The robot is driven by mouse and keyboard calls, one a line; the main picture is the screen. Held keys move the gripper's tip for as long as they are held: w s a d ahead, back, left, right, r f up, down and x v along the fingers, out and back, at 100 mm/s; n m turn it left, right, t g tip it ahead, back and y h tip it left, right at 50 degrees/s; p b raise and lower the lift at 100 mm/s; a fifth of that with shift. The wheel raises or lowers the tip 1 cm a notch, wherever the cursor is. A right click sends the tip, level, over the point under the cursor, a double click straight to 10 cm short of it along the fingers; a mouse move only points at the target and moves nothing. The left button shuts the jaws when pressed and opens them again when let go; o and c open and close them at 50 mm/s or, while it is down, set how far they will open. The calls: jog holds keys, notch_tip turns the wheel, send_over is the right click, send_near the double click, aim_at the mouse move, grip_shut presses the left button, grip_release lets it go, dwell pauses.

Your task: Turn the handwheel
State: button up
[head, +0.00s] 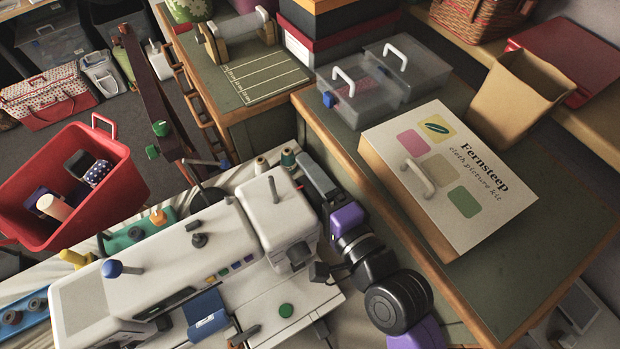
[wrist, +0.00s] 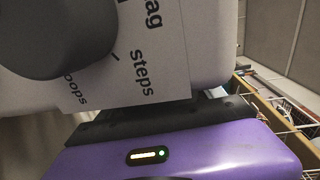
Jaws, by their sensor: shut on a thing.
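The white sewing machine (head: 170,262) stands on the bench, its upright end block (head: 278,215) beside my gripper (head: 304,186). My gripper reaches in from the right, against the far right side of that block, and is shut. Its fingertips and the handwheel grip are mostly hidden from the head view. In the wrist view, my purple hand and black finger rail lie close under the white machine body (wrist: 215,40). A large dark grey rounded part (wrist: 60,35) overlaps a printed label (wrist: 150,70) there; I cannot tell whether it is the handwheel.
Thread spools (head: 262,165) stand just behind the machine. A red bin (head: 75,180) holds odds and ends at left. The Fernsteep kit box (head: 450,180) and clear lidded boxes (head: 405,65) sit on the right-hand table, near my arm. A ruled mat (head: 262,78) lies behind.

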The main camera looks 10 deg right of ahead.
jog(key=b, duration=0.2)
jog(key=shift+a+f+t+b, duration=0.1)
jog(key=shift+f+t+b, duration=0.2)
jog(key=shift+t+y+b, duration=0.3)
jog(key=shift+t+b, duration=0.1)
jog(key=shift+b, duration=0.75)
jog(key=t+b, duration=0.1)
jog(key=b, duration=0.4)
jog(key=r+t+y+b, duration=0.1)
jog(key=b, duration=0.4)
jog(key=shift+t, duration=0.4)
jog(key=shift+r+b, duration=0.4)
jog(key=o, duration=1.4)
jog(key=shift+s, duration=0.1)
